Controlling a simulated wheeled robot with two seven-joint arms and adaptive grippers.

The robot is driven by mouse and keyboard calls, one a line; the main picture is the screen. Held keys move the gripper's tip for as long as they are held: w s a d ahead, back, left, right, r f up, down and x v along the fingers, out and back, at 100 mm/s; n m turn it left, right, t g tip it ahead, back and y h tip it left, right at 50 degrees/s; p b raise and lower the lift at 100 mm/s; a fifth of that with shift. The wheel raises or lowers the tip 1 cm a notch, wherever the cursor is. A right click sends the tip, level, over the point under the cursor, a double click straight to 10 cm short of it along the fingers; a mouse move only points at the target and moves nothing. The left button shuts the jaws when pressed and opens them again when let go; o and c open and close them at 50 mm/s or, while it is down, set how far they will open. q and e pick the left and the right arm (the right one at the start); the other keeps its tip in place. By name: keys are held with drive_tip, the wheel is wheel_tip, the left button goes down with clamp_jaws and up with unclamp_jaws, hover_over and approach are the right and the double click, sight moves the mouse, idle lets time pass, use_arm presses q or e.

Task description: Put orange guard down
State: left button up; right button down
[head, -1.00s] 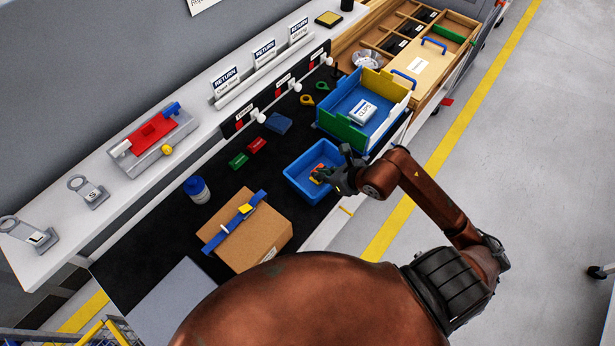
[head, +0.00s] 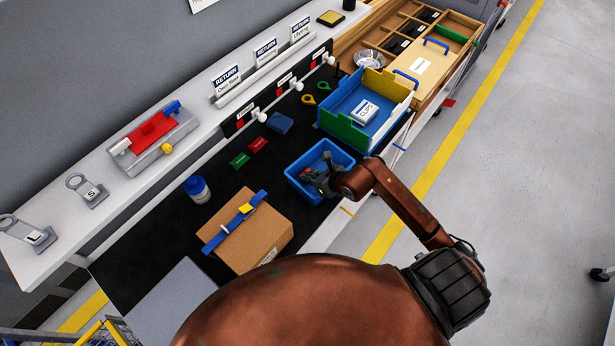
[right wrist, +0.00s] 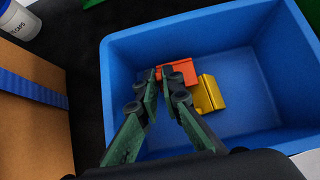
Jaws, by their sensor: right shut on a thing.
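The orange guard (right wrist: 182,71) is a small orange piece inside the blue bin (right wrist: 120,70), in the right wrist view. My right gripper (right wrist: 160,76) reaches into the bin with its fingertips close together, shut on the orange guard at its left end. A yellow guard (right wrist: 212,94) lies on the bin floor just right of and below the orange one. In the head view my right gripper (head: 312,180) is over the blue bin (head: 294,176) and hides most of what is in it. My left gripper is not in view.
A cardboard box (head: 262,238) with a blue strap stands left of the bin. A larger blue, yellow and green bin (head: 340,132) stands behind it, holding a CLIPS pack (head: 365,112). A blue-capped bottle (head: 197,188) and small red and green blocks are on the black mat.

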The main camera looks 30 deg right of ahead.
drive_tip(key=shift+f, duration=0.15)
drive_tip(key=c, duration=2.1)
unclamp_jaws()
drive_tip(key=shift+s+r, duration=0.2)
drive_tip(key=shift+r, duration=0.2)
drive_tip(key=v, duration=1.1)
drive_tip(key=shift+r+p, duration=0.15)
drive_tip(key=shift+p, duration=0.3)
drive_tip(key=shift+s+d, duration=0.15)
